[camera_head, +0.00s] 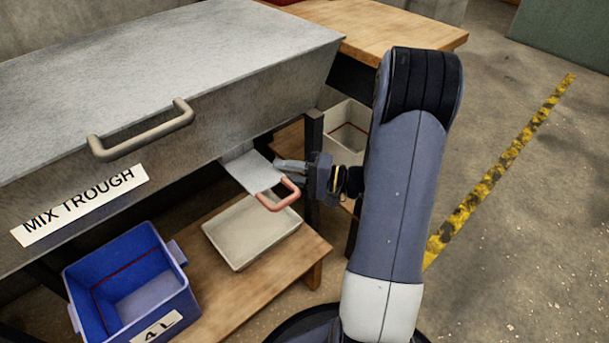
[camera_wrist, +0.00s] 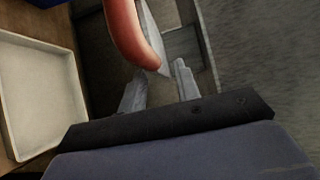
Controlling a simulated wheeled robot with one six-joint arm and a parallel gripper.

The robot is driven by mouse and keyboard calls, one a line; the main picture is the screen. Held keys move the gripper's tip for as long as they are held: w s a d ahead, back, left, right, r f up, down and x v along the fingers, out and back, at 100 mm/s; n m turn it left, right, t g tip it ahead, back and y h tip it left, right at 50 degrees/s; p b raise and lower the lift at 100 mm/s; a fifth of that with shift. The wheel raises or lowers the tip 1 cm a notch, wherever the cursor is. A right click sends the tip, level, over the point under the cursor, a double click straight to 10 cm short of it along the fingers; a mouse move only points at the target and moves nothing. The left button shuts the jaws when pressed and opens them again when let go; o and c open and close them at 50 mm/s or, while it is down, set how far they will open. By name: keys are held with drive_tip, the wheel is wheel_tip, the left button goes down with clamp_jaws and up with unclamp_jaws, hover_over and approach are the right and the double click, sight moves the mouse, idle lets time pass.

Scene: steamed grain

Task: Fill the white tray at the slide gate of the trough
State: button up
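The mix trough (camera_head: 210,150) has a metal slide gate (camera_head: 252,172) low at its right end, with a red loop handle (camera_head: 281,196). The white tray (camera_head: 252,233) sits on the wooden shelf below the gate and looks empty. It also shows at the left of the wrist view (camera_wrist: 42,95). My gripper (camera_head: 280,168) is beside the gate, to the right of the handle. In the wrist view its fingers (camera_wrist: 158,82) stand apart with a gap between them. The red handle (camera_wrist: 130,32) is just beyond the fingertips, and I cannot tell whether it touches them.
A blue bin marked 4 L (camera_head: 135,285) stands left of the tray on the shelf (camera_head: 235,305). A pale bin (camera_head: 347,125) is behind my gripper. A dark trough leg (camera_head: 313,150) stands close to my gripper. The floor at right is open, with a yellow line (camera_head: 490,180).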

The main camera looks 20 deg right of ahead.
sight(271, 169)
drive_tip(key=shift+x, duration=1.8)
clamp_jaws()
